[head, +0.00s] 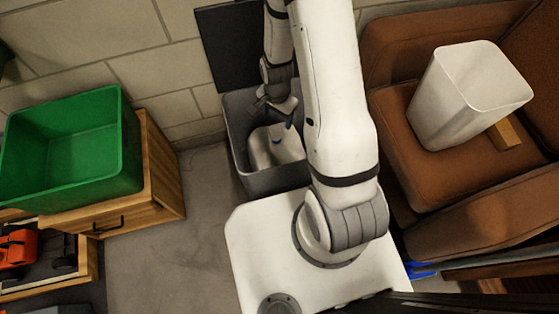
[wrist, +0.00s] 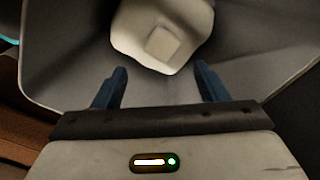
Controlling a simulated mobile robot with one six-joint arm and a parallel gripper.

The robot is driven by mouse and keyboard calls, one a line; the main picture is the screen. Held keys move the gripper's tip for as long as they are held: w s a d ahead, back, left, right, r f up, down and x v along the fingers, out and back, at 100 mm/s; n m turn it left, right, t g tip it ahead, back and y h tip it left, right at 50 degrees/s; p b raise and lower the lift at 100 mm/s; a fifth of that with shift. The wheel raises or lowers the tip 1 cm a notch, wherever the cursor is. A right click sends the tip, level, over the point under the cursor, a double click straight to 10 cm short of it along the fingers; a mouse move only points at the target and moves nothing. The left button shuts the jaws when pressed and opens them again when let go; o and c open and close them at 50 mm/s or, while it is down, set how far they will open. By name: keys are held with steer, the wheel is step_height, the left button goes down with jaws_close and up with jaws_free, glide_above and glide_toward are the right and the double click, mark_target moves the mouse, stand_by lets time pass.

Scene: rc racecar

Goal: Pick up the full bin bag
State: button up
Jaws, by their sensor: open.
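A white, rounded object that looks like the full bin bag (head: 282,150) sits inside a grey bin (head: 275,182) by the wall. In the wrist view the bag (wrist: 180,20) lies ahead of the fingertips, with a paler square patch on it. My gripper (head: 283,131) reaches down into the bin's opening. In the wrist view its two blue fingers (wrist: 161,72) are apart with nothing held between them. I cannot tell whether a fingertip touches the bag. The arm hides part of the bin's right side.
The bin's walls (wrist: 70,65) surround the fingers closely. A dark panel (head: 238,45) stands behind the bin. A green crate (head: 75,150) sits on a wooden cabinet (head: 160,165) at left. A brown sofa (head: 400,50) at right holds a white container (head: 450,105). Floor (head: 175,250) is clear.

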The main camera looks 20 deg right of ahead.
mark_target(276, 131)
step_height(276, 131, down, 6)
steer(key=shift+s+r+b, duration=0.1)
steer(key=shift+r+b, duration=0.05)
steer(key=shift+b, duration=0.55)
steer(key=f+b, duration=0.2)
steer(key=f, duration=0.3)
steer(key=shift+w+a+f+b, duration=0.1)
steer(key=shift+w+f+b, duration=0.2)
steer(key=shift+b, duration=0.1)
steer(key=shift+r, duration=0.15)
steer(key=shift+c, duration=0.5)
jaws_close()
